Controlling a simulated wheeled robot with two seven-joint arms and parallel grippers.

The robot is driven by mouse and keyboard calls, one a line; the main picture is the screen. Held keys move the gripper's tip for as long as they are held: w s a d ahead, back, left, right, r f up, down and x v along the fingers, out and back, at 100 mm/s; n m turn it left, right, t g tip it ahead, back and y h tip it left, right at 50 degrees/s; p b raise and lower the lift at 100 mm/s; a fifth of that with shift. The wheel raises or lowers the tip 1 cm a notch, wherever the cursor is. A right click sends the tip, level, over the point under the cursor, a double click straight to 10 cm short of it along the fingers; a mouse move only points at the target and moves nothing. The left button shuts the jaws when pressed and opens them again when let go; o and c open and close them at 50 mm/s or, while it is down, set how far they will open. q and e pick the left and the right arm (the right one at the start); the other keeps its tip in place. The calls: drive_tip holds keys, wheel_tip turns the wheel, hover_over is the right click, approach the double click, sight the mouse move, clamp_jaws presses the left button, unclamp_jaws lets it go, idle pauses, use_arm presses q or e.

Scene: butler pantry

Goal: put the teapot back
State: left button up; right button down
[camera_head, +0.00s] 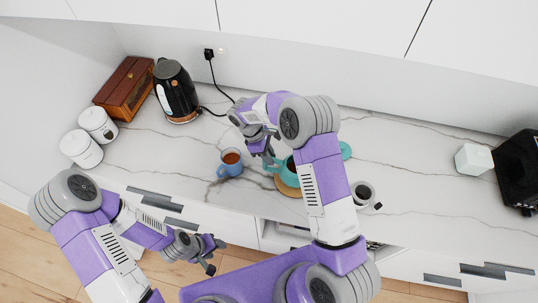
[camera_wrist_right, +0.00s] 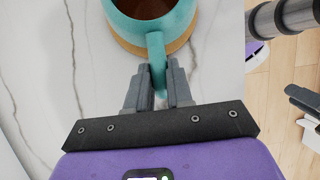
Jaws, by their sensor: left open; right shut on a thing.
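The teal teapot (camera_head: 291,166) is on the counter, partly hidden by my right arm in the head view. Its top is open and brown liquid shows inside in the right wrist view (camera_wrist_right: 187,22). Under it is a round wooden trivet (camera_head: 286,189); I cannot tell whether the pot touches it. My right gripper (camera_head: 268,158) is shut on the teapot's handle (camera_wrist_right: 157,62). A teal disc, perhaps the lid (camera_head: 346,150), lies on the counter right of my right arm. My left gripper (camera_head: 214,256) is open and empty, in front of the counter edge.
A blue mug (camera_head: 230,164) of brown liquid stands left of the teapot. A black kettle (camera_head: 176,92), wooden box (camera_head: 125,87) and two white canisters (camera_head: 82,149) stand at left. A small cup (camera_head: 362,194) is at right. A drawer (camera_head: 283,233) below the counter is open.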

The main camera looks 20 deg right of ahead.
drive_tip(key=c, duration=1)
unclamp_jaws()
drive_tip(key=shift+r, duration=0.1)
drive_tip(key=v, duration=1.2)
drive_tip(key=shift+s, duration=0.1)
